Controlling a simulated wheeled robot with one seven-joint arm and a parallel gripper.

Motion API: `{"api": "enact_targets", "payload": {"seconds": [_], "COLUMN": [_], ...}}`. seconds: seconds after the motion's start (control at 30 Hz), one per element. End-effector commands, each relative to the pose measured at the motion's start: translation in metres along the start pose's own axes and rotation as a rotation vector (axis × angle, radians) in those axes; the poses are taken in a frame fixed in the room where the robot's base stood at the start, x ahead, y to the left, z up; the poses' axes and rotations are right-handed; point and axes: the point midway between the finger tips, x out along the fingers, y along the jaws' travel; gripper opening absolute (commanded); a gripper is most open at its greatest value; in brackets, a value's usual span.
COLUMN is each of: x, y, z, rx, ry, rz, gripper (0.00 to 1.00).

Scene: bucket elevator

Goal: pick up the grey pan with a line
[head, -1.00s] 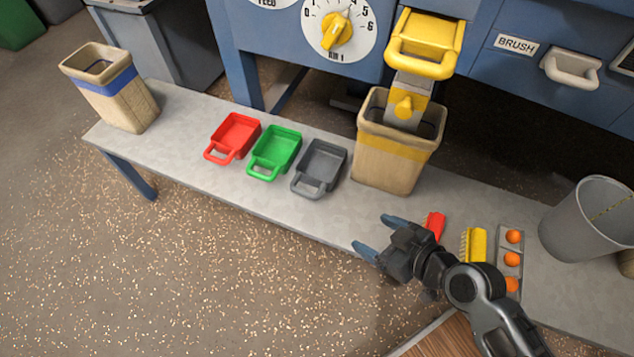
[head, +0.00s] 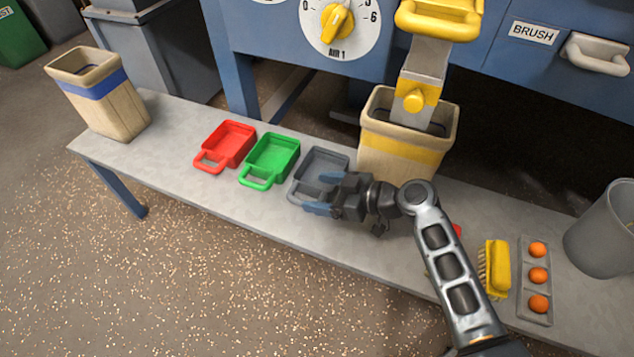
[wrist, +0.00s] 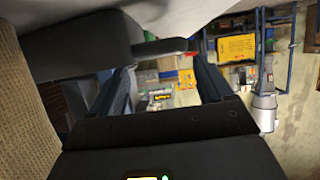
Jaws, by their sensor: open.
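The grey pan (head: 306,170) lies on the bench at the right end of a row of three pans, its loop handle towards the front edge. I cannot make out a line on it. My gripper (head: 322,193) is open, over or beside the pan's right and front part in the head view, hiding some of it and of the handle. I cannot tell whether they touch. In the wrist view, my open fingers (wrist: 164,78) stand apart, and a dark grey shape, seemingly the pan (wrist: 75,47), reaches across above and between them.
A green pan (head: 272,158) and a red pan (head: 226,144) lie to the left. A yellow-banded bin (head: 400,155) stands close behind my gripper. A blue-banded bin (head: 105,100) is at the far left. A yellow brush (head: 497,268), an orange-ball tray (head: 536,290) and a grey bucket (head: 605,240) are right.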

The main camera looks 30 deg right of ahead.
Motion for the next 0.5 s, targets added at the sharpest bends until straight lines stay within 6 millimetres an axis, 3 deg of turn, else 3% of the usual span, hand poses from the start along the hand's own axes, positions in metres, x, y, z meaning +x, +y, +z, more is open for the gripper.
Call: {"api": "enact_targets", "payload": {"seconds": [0.3,0.5], "x": [0.043,0.046], "y": [0.000,0.000], "z": [0.001,0.000], "rx": [0.000,0.000], "ry": [-0.001,-0.001], "rz": [0.000,0.001], "gripper": [0.80,0.80]}}
